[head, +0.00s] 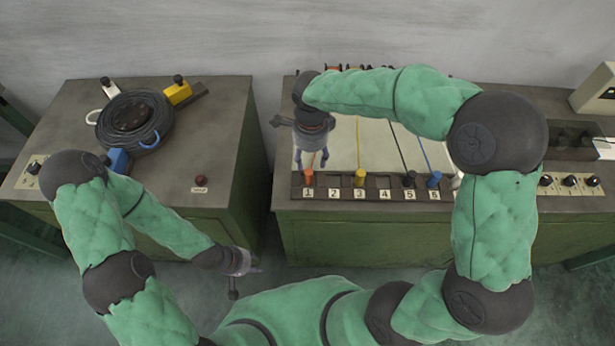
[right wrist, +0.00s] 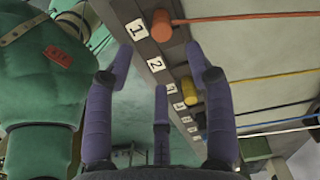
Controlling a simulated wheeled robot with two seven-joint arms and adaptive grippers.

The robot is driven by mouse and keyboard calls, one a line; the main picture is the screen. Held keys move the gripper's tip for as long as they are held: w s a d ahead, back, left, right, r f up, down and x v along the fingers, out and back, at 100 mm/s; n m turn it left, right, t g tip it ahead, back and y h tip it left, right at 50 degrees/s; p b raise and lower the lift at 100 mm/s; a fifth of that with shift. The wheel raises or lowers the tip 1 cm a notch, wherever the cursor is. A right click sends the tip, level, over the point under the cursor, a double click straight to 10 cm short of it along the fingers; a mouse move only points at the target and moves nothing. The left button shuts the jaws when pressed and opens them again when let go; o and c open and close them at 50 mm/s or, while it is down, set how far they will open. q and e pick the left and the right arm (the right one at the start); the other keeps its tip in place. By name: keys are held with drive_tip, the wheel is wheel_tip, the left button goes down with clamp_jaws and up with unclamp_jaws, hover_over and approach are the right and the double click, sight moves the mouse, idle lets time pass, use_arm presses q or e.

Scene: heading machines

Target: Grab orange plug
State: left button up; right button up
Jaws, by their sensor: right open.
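The orange plug (head: 308,178) sits in the slot above label 1, at the left end of the strip on the right bench. An orange cord runs back from it. My right gripper (head: 311,162) is over the bench, pointing down just behind the plug. In the right wrist view, the orange plug (right wrist: 161,25) lies ahead of the open, empty fingers (right wrist: 158,62), between their directions and apart from them. My left gripper (head: 254,268) hangs low between the benches, away from the plug; its fingers are too small to tell.
A yellow plug (head: 360,177), a black plug (head: 409,179) and a blue plug (head: 434,180) stand along the same strip (head: 335,193), with cords running back. The left bench (head: 215,120) holds a dark round device (head: 135,119) and a red button (head: 200,180). A floor gap separates the benches.

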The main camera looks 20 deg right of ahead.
sight(309, 171)
wheel_tip(309, 171, down, 4)
drive_tip(key=shift+r+b, duration=0.1)
drive_tip(key=shift+b, duration=0.3)
drive_tip(key=shift+w+a+f+b, duration=0.15)
drive_tip(key=shift+f+b, duration=0.3)
drive_tip(key=shift+f, duration=0.95)
drive_tip(key=shift+w+d+f+b, duration=0.15)
drive_tip(key=shift+f+b, duration=0.3)
drive_tip(key=shift+f, duration=0.9)
drive_tip(key=shift+a, duration=0.1)
clamp_jaws()
